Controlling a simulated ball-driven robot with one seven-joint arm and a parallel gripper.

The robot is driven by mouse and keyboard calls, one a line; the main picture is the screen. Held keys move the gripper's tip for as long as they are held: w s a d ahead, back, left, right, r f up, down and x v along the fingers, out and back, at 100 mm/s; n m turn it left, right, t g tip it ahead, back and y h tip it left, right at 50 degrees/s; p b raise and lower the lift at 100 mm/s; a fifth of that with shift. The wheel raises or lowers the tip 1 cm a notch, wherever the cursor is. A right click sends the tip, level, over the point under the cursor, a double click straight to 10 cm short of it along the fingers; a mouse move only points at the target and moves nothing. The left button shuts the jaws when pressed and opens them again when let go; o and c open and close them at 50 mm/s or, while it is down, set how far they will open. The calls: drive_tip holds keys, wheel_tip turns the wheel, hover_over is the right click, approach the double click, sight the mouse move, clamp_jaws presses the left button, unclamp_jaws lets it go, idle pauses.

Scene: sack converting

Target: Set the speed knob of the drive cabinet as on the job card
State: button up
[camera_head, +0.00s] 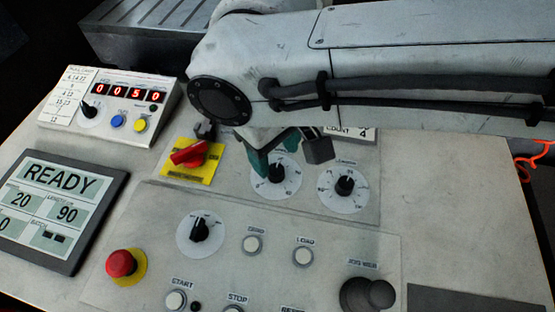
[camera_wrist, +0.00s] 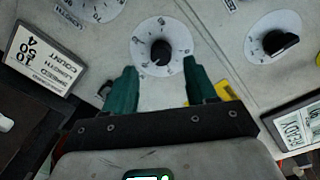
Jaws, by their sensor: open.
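A black knob (camera_head: 276,173) on a white round dial stands on the cabinet panel below my gripper (camera_head: 277,157). In the wrist view the same knob (camera_wrist: 160,52) lies just beyond and between the teal fingertips of my gripper (camera_wrist: 159,72). My fingers are open and apart, and I see no contact with the knob. Its label is unreadable, so I cannot confirm that it is the speed knob. The job card (camera_wrist: 47,58) appears upside down in the wrist view, with 10, 50 and 4. My arm hides most of the card (camera_head: 360,135) in the head view.
Another dial knob (camera_head: 344,186) is close on the right, and a third (camera_head: 199,229) is lower left. A red switch on yellow (camera_head: 189,154), a red mushroom button (camera_head: 121,263), a READY screen (camera_head: 62,208) and a counter box (camera_head: 125,115) stand left.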

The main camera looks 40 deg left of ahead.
sight(276, 169)
drive_tip(key=shift+f, duration=2.3)
clamp_jaws()
